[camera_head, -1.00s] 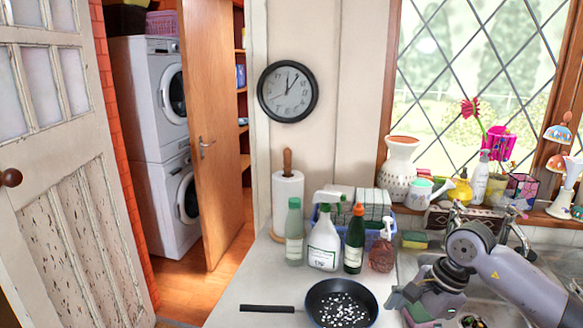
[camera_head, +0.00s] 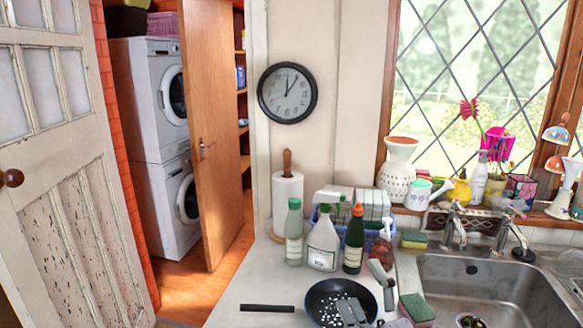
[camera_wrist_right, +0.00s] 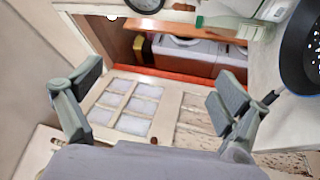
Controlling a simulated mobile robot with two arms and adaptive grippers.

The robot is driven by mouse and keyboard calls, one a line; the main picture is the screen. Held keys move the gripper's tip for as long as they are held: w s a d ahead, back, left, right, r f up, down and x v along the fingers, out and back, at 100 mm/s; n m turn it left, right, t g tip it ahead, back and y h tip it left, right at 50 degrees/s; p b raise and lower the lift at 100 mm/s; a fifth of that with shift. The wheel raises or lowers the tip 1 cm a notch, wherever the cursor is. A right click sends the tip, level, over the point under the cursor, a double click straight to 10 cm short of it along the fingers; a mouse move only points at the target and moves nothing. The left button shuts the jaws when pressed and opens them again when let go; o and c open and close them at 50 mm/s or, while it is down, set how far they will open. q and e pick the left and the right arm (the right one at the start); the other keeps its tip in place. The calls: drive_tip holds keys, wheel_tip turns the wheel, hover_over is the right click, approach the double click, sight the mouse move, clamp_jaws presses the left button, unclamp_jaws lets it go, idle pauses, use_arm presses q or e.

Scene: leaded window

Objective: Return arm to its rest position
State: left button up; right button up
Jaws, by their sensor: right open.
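My right gripper (camera_head: 367,296) is low in the head view, in front of the frying pan. Its two fingers are spread apart and nothing is between them. My left gripper is not in view.
Several bottles (camera_head: 322,243) stand behind the pan, next to a paper roll (camera_head: 288,200). The sink (camera_head: 490,290) lies to the right, with a green-topped sponge (camera_head: 416,308) at its near left edge. Open floor lies left of the counter (camera_head: 245,285).

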drive_tip(key=s+d+f+m+g+h, duration=0.35)
drive_tip(key=d+f+m+h, duration=0.25)
drive_tip(key=f+m, duration=0.4)
drive_tip(key=s+d+f+m+g, duration=0.1)
drive_tip(key=s+f+m+g, duration=0.3)
drive_tip(key=s+f+g, duration=0.5)
drive_tip(key=s+d+f+m+g, duration=0.1)
drive_tip(key=s+f+m+g, duration=0.3)
drive_tip(key=s+f, duration=0.9)
drive_tip(key=s+f+g, duration=0.1)
drive_tip(key=s+f, duration=0.1)
drive_tip(key=f, duration=1)
drive_tip(key=s+f, duration=0.2)
drive_tip(key=f, duration=0.9)
drive_tip(key=s+d+f+n+g, duration=0.1)
drive_tip(key=s+d+f, duration=0.1)
drive_tip(key=s+f, duration=1.3)
drive_tip(key=shift+s+d+f, duration=0.35)
drive_tip(key=shift+s+d, duration=0.05)
drive_tip(key=shift+s, duration=0.2)
